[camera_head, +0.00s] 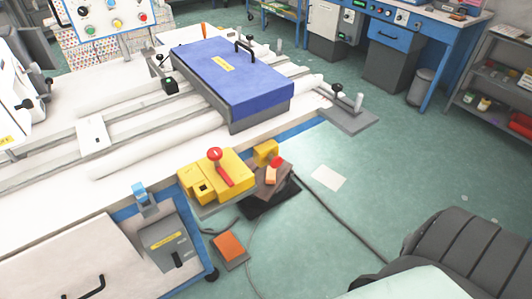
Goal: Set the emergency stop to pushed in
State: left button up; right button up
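A yellow box (237,164) stands at the machine's front right corner, with a red ball-like knob (214,154) and a red lever (225,175) on it. Just right of it, a small red knob (277,162) sits by a brown-grey block and a small yellow block (265,152). A control panel (108,12) at the top left carries several coloured buttons, including a red one (143,17). I cannot tell which red part is the emergency stop, or whether it is pushed in. Neither of my grippers is in view.
The long white machine bed (130,120) carries a blue cover (228,75) with a black handle. A grey box (167,243) and an orange-topped pedal (230,247) are at the front. Cables cross the green floor (400,170). A dark grey padded seat (470,250) fills the lower right.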

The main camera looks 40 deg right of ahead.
aim_at(276, 162)
jog(key=z, duration=1.2)
